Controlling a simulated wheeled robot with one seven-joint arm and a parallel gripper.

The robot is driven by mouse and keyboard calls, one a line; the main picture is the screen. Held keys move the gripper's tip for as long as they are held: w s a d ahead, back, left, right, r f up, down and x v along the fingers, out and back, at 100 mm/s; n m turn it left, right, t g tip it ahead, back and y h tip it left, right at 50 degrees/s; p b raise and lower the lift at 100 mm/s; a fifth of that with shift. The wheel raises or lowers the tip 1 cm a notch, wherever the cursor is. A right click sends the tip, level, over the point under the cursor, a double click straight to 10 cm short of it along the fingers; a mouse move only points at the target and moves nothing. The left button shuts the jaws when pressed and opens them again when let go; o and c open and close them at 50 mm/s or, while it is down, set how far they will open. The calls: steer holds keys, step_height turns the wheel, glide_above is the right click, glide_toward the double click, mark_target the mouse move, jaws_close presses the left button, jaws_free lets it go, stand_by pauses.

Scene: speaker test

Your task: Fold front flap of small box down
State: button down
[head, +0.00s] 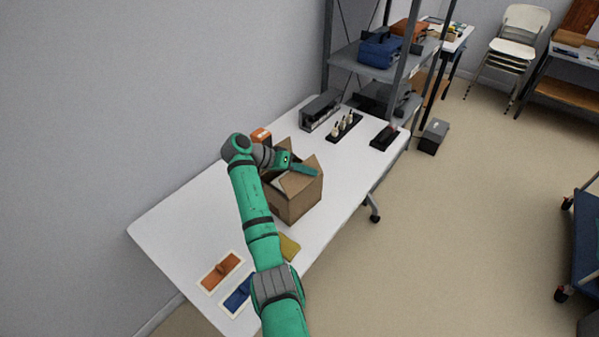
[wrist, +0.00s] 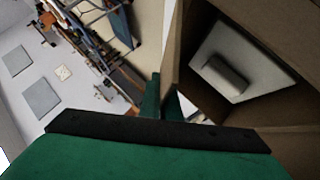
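The small box (head: 294,203) is brown cardboard and stands on the white table, with several flaps raised around its open top. In the head view my gripper (head: 304,169) is over the box's top, by the flaps. In the wrist view the box (wrist: 275,25) is at the right, its inside visible, with a pale block bearing a grey cylinder (wrist: 225,76) in it. The green fingers of my gripper (wrist: 161,98) are close together beside the brown cardboard edge. I cannot tell whether they touch it or are fully shut. My wrist hides part of the box.
The white table (head: 190,215) also bears an orange item (head: 261,135) behind the box, a grey rack (head: 320,110), black trays (head: 345,127), and orange and blue pieces at the near end. A metal shelf (head: 375,65) stands beyond.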

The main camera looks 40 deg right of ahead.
stand_by(0.4)
steer(key=c, duration=2)
jaws_free()
steer(key=shift+s, duration=0.1)
steer(key=v, duration=1)
steer(key=shift+a+r, duration=0.2)
steer(key=shift+a, duration=0.05)
